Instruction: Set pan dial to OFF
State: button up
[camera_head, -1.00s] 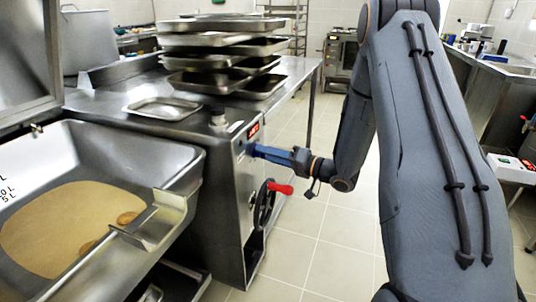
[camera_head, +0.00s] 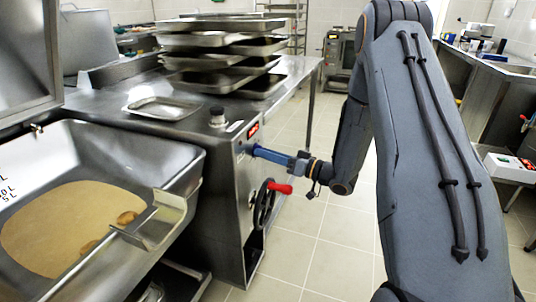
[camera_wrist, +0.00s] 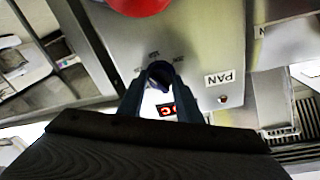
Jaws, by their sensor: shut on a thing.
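The pan dial (camera_wrist: 160,73) is a small dark knob on the steel control panel (camera_wrist: 198,60), seen in the wrist view beside a "PAN" label (camera_wrist: 220,78). My gripper (camera_wrist: 160,70) has its two blue fingers closed around the dial, which partly hides it. A red-lit display (camera_wrist: 167,110) shows between the fingers, its digits partly hidden. In the head view my gripper (camera_head: 252,149) reaches the panel front just below the red display (camera_head: 253,130). The dial's exact setting cannot be told.
A handwheel with a red handle (camera_head: 280,188) sticks out below my gripper. The open pan (camera_head: 70,215) is at left. Stacked trays (camera_head: 222,55) stand on the steel counter. Tiled floor (camera_head: 320,250) is free to the right of the panel.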

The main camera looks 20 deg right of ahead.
jog(key=n+y, duration=0.1)
jog(key=n, duration=0.7)
jog(key=shift+b, duration=0.35)
jog(key=n+g, duration=0.1)
jog(key=n, duration=0.3)
jog(key=shift+y+b, duration=0.3)
jog(key=n+g, duration=0.1)
jog(key=n, duration=0.4)
jog(key=shift+y+b, duration=0.3)
jog(key=shift+b, duration=0.05)
jog(key=n, duration=0.4)
jog(key=shift+w+f+g+b, duration=0.1)
jog(key=shift+g+b, duration=0.3)
jog(key=n, duration=0.4)
jog(key=shift+b, duration=0.4)
jog(key=n+b, duration=0.1)
jog(key=n, duration=0.3)
jog(key=shift+g, duration=0.4)
jog(key=shift+n+g+b, duration=0.3)
jog(key=shift+n+b, duration=0.25)
jog(key=shift+n, duration=1.15)
jog(key=shift+d, duration=0.1)
